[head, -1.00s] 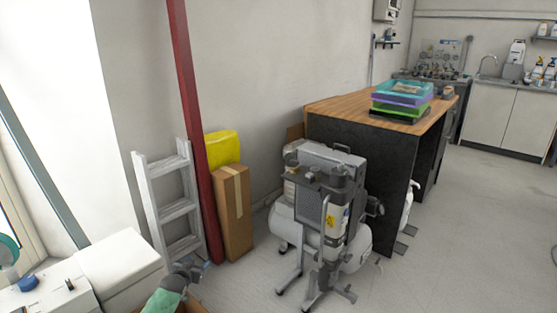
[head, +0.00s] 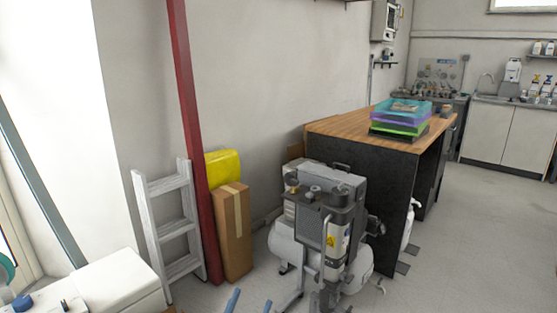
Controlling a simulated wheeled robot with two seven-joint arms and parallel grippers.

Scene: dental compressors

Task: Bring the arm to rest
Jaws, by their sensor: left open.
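Only the two blue fingertips of my left gripper (head: 250,303) show, at the bottom edge of the head view. They stand apart with nothing visible between them, so the gripper is open. The rest of the gripper and its arm are cut off by the frame. The fingertips appear left of the dental compressor (head: 309,226), a grey and white unit on the floor. My right gripper is out of view.
A cardboard box (head: 234,240) with a yellow item (head: 222,166) behind it, a red post (head: 190,130) and a white ladder (head: 168,228) stand along the wall. A white unit (head: 118,278) fills the lower left. A wood-topped bench (head: 340,125) holds stacked trays (head: 400,120). Open floor lies right.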

